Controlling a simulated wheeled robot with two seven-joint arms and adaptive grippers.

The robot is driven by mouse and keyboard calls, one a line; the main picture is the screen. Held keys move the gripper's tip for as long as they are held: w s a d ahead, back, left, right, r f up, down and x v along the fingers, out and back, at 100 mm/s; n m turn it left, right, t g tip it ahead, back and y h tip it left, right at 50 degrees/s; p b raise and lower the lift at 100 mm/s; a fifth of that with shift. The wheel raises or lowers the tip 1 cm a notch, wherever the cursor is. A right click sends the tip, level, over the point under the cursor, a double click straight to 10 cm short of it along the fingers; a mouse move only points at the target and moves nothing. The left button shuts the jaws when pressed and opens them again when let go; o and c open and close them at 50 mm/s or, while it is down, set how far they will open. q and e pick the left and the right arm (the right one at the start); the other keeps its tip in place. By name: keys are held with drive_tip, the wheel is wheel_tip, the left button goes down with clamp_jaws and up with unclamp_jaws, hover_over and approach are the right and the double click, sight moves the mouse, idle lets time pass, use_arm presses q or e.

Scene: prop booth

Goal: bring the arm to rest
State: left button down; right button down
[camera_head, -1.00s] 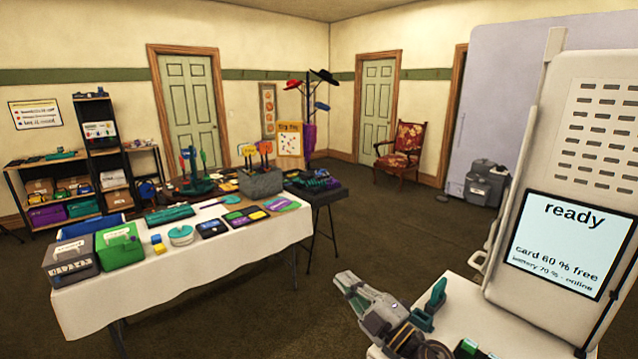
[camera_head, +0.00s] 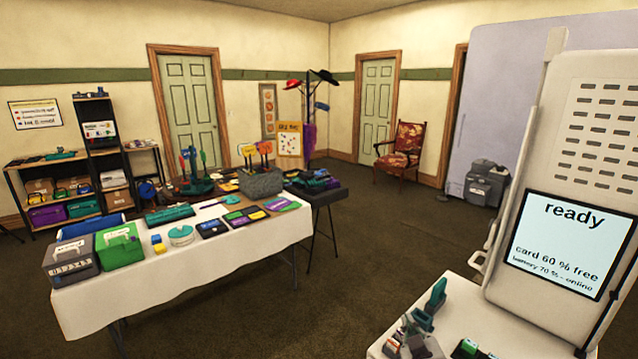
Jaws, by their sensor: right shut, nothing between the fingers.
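My left gripper is not in view.
A white panel with a "ready" screen (camera_head: 565,246) stands on the right table. A long table with a white cloth (camera_head: 200,270) holds boxes and props at the left. Dark floor (camera_head: 330,300) lies clear between the tables. A red chair (camera_head: 400,150) stands at the back.

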drive_tip(key=s+f+m+g+y, duration=0.1)
drive_tip(key=s+f+g, duration=0.55)
drive_tip(key=s, duration=0.45)
drive_tip(key=s+f+m+g, duration=0.2)
drive_tip(key=s+f+g, duration=0.3)
drive_tip(key=s+f, duration=0.4)
drive_tip(key=s+d+f, duration=0.1)
drive_tip(key=s+f, duration=0.1)
drive_tip(key=f, duration=1.4)
drive_tip(key=s+f, duration=0.2)
drive_tip(key=f, duration=1.4)
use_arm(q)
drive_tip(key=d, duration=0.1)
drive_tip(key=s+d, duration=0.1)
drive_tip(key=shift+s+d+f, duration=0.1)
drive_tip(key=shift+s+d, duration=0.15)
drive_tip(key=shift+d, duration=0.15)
use_arm(e)
drive_tip(key=s+d+f+g, duration=0.1)
drive_tip(key=s+d+f, duration=0.1)
drive_tip(key=s+f, duration=0.7)
drive_tip(key=s+d+f+n+g, duration=0.1)
drive_tip(key=s+d+f, duration=0.2)
drive_tip(key=s+f, duration=0.7)
drive_tip(key=s, duration=0.2)
drive_tip(key=shift+s+d+f, duration=0.2)
drive_tip(key=shift+s, duration=0.1)
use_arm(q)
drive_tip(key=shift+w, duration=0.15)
